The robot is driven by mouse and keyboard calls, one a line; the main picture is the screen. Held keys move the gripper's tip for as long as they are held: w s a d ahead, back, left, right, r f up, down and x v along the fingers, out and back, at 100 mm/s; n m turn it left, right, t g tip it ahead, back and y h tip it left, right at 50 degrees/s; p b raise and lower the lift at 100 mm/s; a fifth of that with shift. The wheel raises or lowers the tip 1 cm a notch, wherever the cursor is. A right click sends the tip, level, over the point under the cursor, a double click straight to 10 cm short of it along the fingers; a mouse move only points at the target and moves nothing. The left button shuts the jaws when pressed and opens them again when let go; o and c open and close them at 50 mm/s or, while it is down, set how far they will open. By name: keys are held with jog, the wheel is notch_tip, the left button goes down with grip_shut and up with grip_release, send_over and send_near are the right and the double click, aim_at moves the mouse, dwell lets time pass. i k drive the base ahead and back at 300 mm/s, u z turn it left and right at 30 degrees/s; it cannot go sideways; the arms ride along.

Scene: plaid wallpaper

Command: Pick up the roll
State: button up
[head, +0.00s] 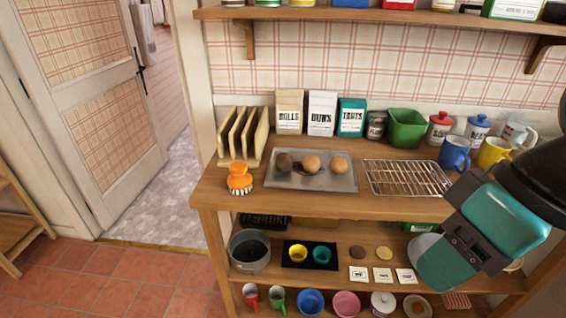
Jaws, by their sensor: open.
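Three round rolls lie in a row on a grey metal tray (312,184) on the wooden counter. The left roll (284,163) is dark brown, the middle roll (312,163) is lighter brown, and the right roll (338,164) is tan. A dark mark or thin item shows on the tray by the left and middle rolls. My gripper (452,264), teal and black, is open at the right of the head view, in front of the counter. It is well apart from the rolls and holds nothing that I can see.
A wire rack (408,178) lies right of the tray. An orange brush (239,178) and a wooden rack (243,137) stand to its left. Paper bags (322,113), a green tub (406,128) and mugs (454,153) line the back. A loaded shelf (330,268) is below.

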aim_at(284, 161)
jog(key=k, duration=0.6)
jog(key=u, duration=0.75)
jog(key=i, duration=0.55)
jog(key=u, duration=0.65)
jog(key=i, duration=0.7)
jog(key=z, duration=0.8)
jog(key=i, duration=0.5)
jog(key=z, duration=0.6)
